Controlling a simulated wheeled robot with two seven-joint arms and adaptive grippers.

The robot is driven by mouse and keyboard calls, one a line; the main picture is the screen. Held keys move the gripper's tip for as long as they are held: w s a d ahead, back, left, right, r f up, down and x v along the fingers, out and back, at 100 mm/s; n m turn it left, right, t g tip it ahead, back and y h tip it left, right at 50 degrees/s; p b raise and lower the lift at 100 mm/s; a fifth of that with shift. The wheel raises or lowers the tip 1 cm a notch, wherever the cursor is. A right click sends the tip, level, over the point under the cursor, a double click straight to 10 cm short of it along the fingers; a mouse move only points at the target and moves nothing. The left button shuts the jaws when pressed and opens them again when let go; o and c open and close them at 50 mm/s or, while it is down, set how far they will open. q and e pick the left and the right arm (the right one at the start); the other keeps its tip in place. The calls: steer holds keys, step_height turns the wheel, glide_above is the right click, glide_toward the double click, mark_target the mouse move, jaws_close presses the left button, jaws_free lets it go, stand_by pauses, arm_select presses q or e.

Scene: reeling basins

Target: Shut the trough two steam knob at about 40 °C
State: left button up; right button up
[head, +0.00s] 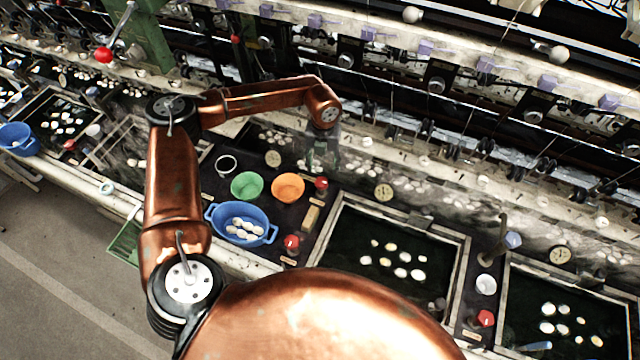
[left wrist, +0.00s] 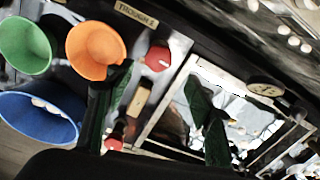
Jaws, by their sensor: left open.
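A red knob (head: 321,184) stands on the dark panel beside the trough with white cocoons (head: 400,258); it also shows in the left wrist view (left wrist: 157,57). A second red knob (head: 291,242) sits nearer the front of the same panel and shows in the left wrist view (left wrist: 113,144). My left gripper (head: 322,158) is open and empty above the back red knob, apart from it. Its dark green fingers (left wrist: 155,112) spread over the panel. The round gauge (head: 383,192) is too small to read.
A blue colander of cocoons (head: 212,212), a green bowl (head: 246,186) and an orange bowl (head: 288,187) stand left of the knobs. Reeling machinery runs along the back. Another red knob (head: 485,318) and trough lie to the right.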

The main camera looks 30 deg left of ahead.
mark_target(322, 181)
arm_select(q)
steer(key=shift+a+f, duration=0.1)
steer(key=shift+f, duration=0.2)
steer(key=shift+s+f, duration=0.1)
steer(key=shift+f, duration=0.1)
steer(key=shift+f+p, duration=0.3)
steer(key=shift+f, duration=3.25)
steer(key=shift+c, duration=0.6)
steer(key=c, duration=1)
steer(key=shift+c, duration=0.2)
